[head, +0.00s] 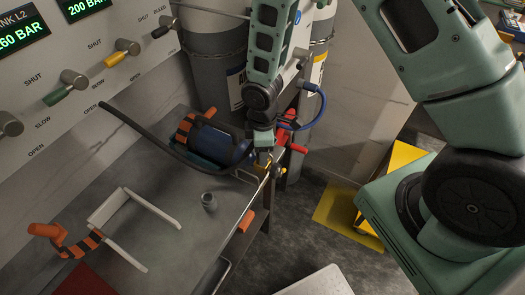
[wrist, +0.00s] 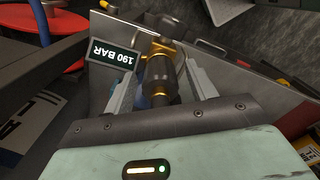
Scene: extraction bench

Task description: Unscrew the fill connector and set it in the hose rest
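The fill connector (wrist: 160,72) is dark with brass parts and sits on a brass valve in the wrist view. My gripper (wrist: 161,75) has one finger on each side of it, with a narrow gap showing on both sides. In the head view my gripper (head: 264,158) points down at the valve end of a blue cylinder (head: 212,141) lying on the bench; the connector is mostly hidden there. A small grey cup-like holder (head: 209,202) stands on the bench; I cannot tell for sure whether it is the hose rest.
A black hose (head: 150,133) arches over the bench (head: 185,235). A display reading 190 BAR (wrist: 112,64) is beside the connector. Red-handled fittings (head: 290,130) are close to my gripper.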

